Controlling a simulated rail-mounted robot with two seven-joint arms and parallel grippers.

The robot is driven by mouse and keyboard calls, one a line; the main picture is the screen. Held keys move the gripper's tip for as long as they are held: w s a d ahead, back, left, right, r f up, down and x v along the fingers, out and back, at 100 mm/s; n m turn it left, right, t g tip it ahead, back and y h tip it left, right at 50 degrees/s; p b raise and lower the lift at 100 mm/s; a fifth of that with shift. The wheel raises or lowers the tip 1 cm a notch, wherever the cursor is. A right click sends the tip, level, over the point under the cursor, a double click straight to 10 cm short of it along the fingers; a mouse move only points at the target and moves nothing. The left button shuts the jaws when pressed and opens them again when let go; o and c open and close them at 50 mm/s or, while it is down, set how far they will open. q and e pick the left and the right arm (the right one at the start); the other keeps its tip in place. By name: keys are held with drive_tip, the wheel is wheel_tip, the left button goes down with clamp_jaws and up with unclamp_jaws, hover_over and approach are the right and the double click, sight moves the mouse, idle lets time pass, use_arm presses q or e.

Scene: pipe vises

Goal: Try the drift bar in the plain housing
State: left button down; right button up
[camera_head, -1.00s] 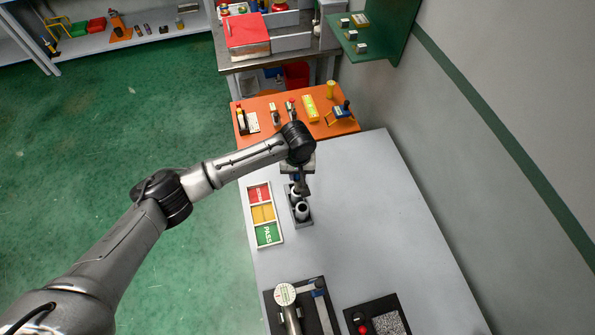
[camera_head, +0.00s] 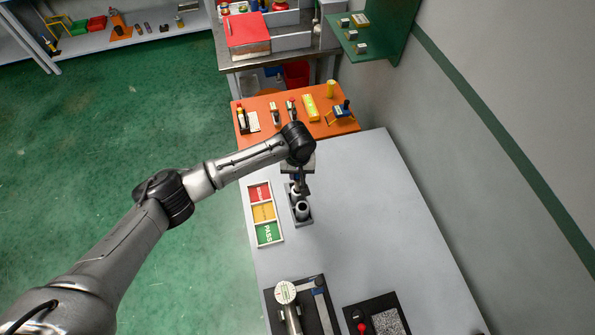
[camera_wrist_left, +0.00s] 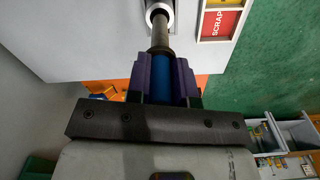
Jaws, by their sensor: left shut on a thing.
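My left gripper (camera_wrist_left: 163,80) is shut on the blue grip (camera_wrist_left: 161,77) of the drift bar, between its purple finger pads. The bar's grey metal shaft (camera_wrist_left: 159,40) points away from the gripper to a pale ring-shaped housing (camera_wrist_left: 158,8), overlapping its opening; how deep the tip sits cannot be told. Which one is plain cannot be told. My right gripper is out of view.
A tray (camera_head: 281,240) with red, yellow and green PASS fields lies left of the holder on the grey table (camera_head: 365,220). The table's right side is clear.

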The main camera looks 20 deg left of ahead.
sight(297, 178)
use_arm(q)
drive_tip(key=shift+f, duration=1.65)
idle(1.5)
drive_tip(key=c, duration=1.3)
unclamp_jaws()
